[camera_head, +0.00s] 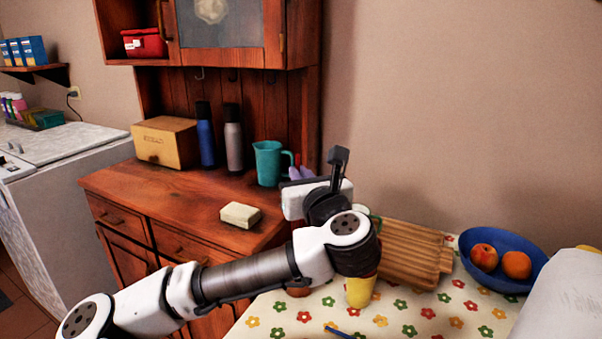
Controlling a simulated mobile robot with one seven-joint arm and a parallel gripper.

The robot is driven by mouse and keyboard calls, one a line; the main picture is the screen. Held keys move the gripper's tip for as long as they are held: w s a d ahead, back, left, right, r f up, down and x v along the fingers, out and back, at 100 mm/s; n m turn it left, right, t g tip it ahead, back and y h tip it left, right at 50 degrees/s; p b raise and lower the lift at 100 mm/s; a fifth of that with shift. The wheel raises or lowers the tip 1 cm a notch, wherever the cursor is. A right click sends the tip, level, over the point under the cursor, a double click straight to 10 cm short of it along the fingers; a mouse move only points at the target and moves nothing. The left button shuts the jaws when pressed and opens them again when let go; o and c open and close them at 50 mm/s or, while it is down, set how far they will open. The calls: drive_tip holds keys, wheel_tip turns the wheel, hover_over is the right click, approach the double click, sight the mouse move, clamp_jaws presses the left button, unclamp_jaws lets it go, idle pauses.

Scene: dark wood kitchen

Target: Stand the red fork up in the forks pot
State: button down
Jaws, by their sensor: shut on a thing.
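The white body of my gripper (304,197) shows at the end of my arm, over the gap between the cabinet top and the flowered table. Its fingertips and whatever they hold are hidden behind my own arm. I cannot make out the red fork. A yellow vessel (360,292) stands on the table just below my wrist, its upper part covered by my arm. A small reddish-brown shape (298,291) shows under my arm at the table's left side. I cannot tell which, if either, is the forks pot. Purple upright shapes (300,173) show behind my gripper, partly hidden.
A ribbed wooden rack (412,255) and a blue bowl (527,281) with fruit stand on the table. A thin blue thing (338,331) lies at the front. A teal jug (268,163), two bottles and a butter-coloured block (240,215) are on the cabinet. The table's front middle is mostly clear.

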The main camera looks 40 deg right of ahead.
wheel_tip(320, 180, down, 10)
drive_tip(key=b, duration=0.7)
drive_tip(key=shift+f+b, duration=0.2)
drive_tip(key=shift+b, duration=0.15)
drive_tip(key=c, duration=1.5)
unclamp_jaws()
drive_tip(key=shift+s, duration=0.1)
drive_tip(key=p+v, duration=0.5)
drive_tip(key=shift+s+a+r, duration=0.1)
drive_tip(key=shift+a+r, duration=0.05)
drive_tip(key=shift+r, duration=0.1)
drive_tip(key=p, duration=0.3)
drive_tip(key=shift+s+a+p, duration=0.1)
drive_tip(key=shift+s+p, duration=0.15)
drive_tip(key=shift+p, duration=0.1)
